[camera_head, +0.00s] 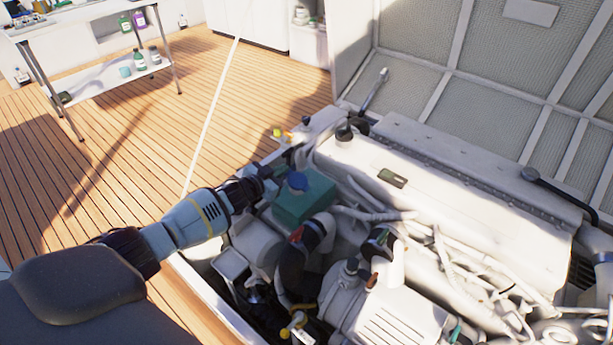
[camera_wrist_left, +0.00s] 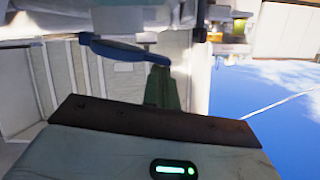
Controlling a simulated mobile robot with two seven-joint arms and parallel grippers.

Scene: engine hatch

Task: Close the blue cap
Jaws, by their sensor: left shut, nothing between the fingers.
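The blue cap (camera_head: 297,181) sits at the top of a teal-green tank (camera_head: 305,204) on the near left part of the engine. In the left wrist view the blue cap (camera_wrist_left: 112,50) shows nearly edge-on as a flat, slightly tilted disc. I cannot tell for sure how far it stands open. My left gripper (camera_head: 270,181) is just left of the cap in the head view, shut and empty. In the left wrist view its fingers (camera_wrist_left: 161,86) are together, close to the cap's edge; I cannot tell whether they touch it. My right gripper is out of view.
The large white engine block (camera_head: 420,185) fills the space to the right of the tank. Hoses (camera_head: 296,265) lie in front of it. The raised hatch lid (camera_head: 480,75) stands behind. A side table (camera_head: 95,85) with bottles is far left. The wooden deck (camera_head: 130,190) is open.

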